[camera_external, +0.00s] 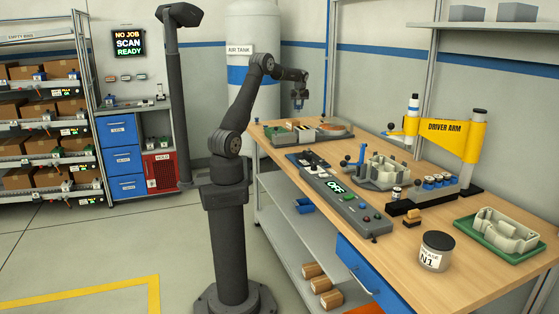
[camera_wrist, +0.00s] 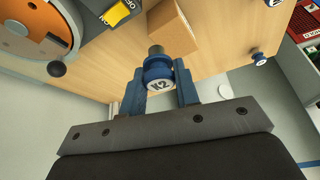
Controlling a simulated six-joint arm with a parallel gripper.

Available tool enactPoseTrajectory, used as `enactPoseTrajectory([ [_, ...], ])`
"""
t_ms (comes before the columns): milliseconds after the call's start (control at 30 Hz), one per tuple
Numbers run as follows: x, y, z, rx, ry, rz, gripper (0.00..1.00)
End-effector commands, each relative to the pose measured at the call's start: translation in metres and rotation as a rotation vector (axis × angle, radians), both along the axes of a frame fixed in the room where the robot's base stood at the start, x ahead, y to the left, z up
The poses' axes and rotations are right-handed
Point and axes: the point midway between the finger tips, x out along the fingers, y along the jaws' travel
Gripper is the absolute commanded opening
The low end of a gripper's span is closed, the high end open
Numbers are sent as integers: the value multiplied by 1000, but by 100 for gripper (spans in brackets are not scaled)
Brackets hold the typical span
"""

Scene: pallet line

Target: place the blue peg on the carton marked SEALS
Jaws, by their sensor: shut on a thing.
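My gripper (camera_external: 298,104) hangs above the far left end of the workbench in the external view. In the wrist view its two blue fingers (camera_wrist: 160,92) are shut on a blue peg (camera_wrist: 157,68) with a white end marked K2. The peg has a dark cylindrical part on its far side. A plain brown carton (camera_wrist: 172,28) shows just beyond the peg in the wrist view; I see no lettering on its visible faces. I cannot read SEALS on any carton in either view.
An orange disc (camera_wrist: 30,25), a black knob (camera_wrist: 57,68) and a yellow switch (camera_wrist: 118,13) lie left of the carton in the wrist view. Another blue peg (camera_wrist: 260,57) is at right. The workbench (camera_external: 440,290) carries fixtures, a grey control box (camera_external: 340,200) and a jar (camera_external: 436,250).

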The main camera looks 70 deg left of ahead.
Motion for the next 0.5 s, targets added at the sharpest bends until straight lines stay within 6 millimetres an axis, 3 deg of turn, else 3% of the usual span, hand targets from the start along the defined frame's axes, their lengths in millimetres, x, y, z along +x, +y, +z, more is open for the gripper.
enactPoseTrajectory([
  [100, -5, 23, -14, -1, 0, 3, 6],
  [200, -6, 34, -20, 0, -2, 1, 6],
  [367, -8, 39, -27, -1, -1, 0, 6],
  [500, -8, 39, -45, -2, 2, -1, 6],
])
